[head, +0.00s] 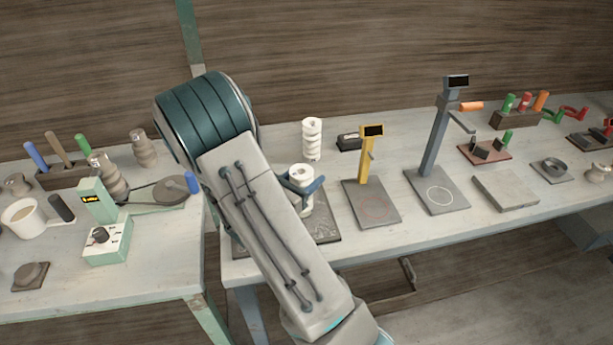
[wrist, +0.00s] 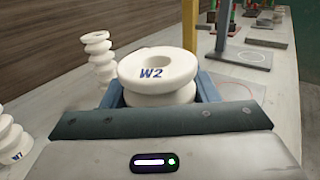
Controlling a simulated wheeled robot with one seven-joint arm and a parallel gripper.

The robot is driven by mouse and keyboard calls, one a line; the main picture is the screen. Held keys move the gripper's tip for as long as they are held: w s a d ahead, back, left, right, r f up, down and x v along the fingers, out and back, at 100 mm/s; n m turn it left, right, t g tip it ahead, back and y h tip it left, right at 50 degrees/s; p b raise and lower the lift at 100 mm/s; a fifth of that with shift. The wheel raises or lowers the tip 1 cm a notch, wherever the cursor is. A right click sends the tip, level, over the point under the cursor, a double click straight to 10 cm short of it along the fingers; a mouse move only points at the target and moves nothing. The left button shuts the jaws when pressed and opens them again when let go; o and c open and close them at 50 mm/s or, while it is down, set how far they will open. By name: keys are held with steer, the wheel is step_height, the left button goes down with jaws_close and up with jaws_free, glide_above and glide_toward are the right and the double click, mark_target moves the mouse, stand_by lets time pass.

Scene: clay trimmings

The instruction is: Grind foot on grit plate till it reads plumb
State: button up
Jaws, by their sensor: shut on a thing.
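A white ribbed piece marked W2 (wrist: 155,72) is between the blue jaws of my gripper (head: 303,188); its top also shows in the head view (head: 302,171). My gripper is shut on it, and the piece looks about upright. A dark speckled plate (head: 326,229), which looks like the grit plate, lies under my gripper, partly hidden by my arm.
A tall grey stand (head: 436,140) is farther right, beside a grey slab (head: 505,190). A stacked white piece (head: 312,138) stands behind my gripper. Another, marked W7 (wrist: 12,142), is at left in the wrist view. The left table holds a mint-green device (head: 105,235) and a mug (head: 24,219).

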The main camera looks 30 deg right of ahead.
steer(key=shift+f+b, duration=0.3)
steer(key=shift+f, duration=0.1)
steer(key=shift+a, duration=0.1)
stand_by(0.3)
steer(key=shift+w+a+r, duration=0.1)
steer(key=shift+w+a, duration=0.1)
steer(key=shift+a, duration=0.4)
steer(key=shift+w+a+r, duration=0.1)
steer(key=shift+w+a, duration=0.1)
steer(key=shift+a, duration=0.4)
steer(key=w+a, duration=0.1)
steer(key=a, duration=0.4)
steer(key=shift+w+a+f, duration=0.25)
steer(key=shift+a+f, duration=0.05)
steer(key=shift+a, duration=0.1)
steer(key=shift+s+d, duration=0.3)
steer(key=shift+d, duration=0.65)
steer(key=shift+s+d, duration=0.25)
steer(key=shift+d, duration=0.75)
steer(key=shift+s+d, duration=0.3)
steer(key=shift+d, duration=0.65)
